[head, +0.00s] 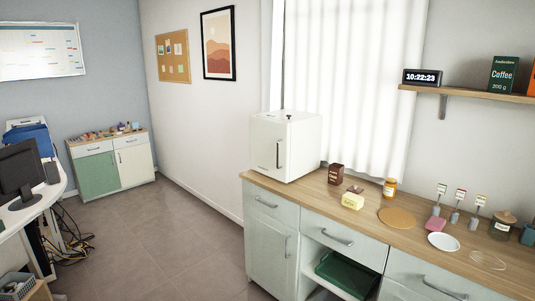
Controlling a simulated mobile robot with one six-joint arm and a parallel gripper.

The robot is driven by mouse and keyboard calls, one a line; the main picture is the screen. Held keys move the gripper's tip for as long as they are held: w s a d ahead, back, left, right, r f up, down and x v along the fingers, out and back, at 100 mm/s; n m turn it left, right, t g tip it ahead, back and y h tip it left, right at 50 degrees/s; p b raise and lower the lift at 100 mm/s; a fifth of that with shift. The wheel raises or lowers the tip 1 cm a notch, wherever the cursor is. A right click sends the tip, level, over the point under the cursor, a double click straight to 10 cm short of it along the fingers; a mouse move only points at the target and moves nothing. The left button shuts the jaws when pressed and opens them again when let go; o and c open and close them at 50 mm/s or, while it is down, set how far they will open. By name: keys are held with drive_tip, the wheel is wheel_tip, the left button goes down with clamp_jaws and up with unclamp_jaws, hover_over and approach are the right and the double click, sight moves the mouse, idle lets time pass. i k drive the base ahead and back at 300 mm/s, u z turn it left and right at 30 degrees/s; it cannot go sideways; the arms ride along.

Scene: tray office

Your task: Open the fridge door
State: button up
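A small white fridge (284,147) stands on the left end of the wooden counter, in front of the curtained window. Its door (266,148) faces the front left and looks closed. A dark vertical handle (279,154) sits near the door's right edge. A small dark item rests on the fridge's top. My gripper is not in the head view.
A desk with a monitor (20,172) stands left. The floor (165,245) between is clear.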

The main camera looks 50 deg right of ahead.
sight(270, 138)
drive_tip(key=z, duration=0.15)
drive_tip(key=i, duration=0.9)
drive_tip(key=u, duration=0.05)
